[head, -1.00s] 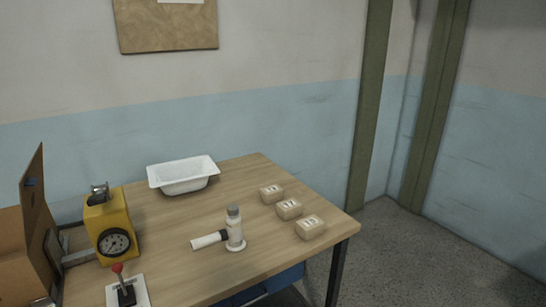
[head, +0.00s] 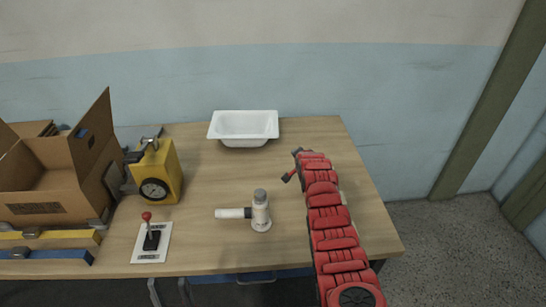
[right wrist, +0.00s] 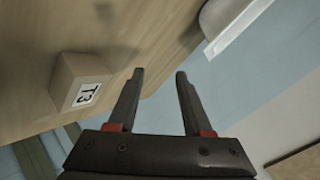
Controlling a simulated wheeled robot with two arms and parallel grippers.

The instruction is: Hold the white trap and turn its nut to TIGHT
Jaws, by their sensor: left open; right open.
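The white trap (head: 261,216) stands upright on the table, with a grey top. A white pipe (head: 229,213) points left from it, with a dark ring where they meet. I cannot make out TIGHT marks or tell how far the nut is turned. My right arm reaches over the table right of the trap, its gripper (head: 291,168) mostly hidden behind the arm. In the right wrist view the right gripper (right wrist: 158,75) is open and empty. My left gripper (head: 169,287) shows only as two dark prongs at the lower edge, apart and empty, below the table front.
A white tub (head: 243,138) stands at the table's back. A yellow gauge box (head: 163,180), a red-knobbed lever (head: 150,236) and a cardboard box (head: 45,185) stand left. A block marked T3 (right wrist: 84,84) is near the right gripper; my arm hides the blocks in the head view.

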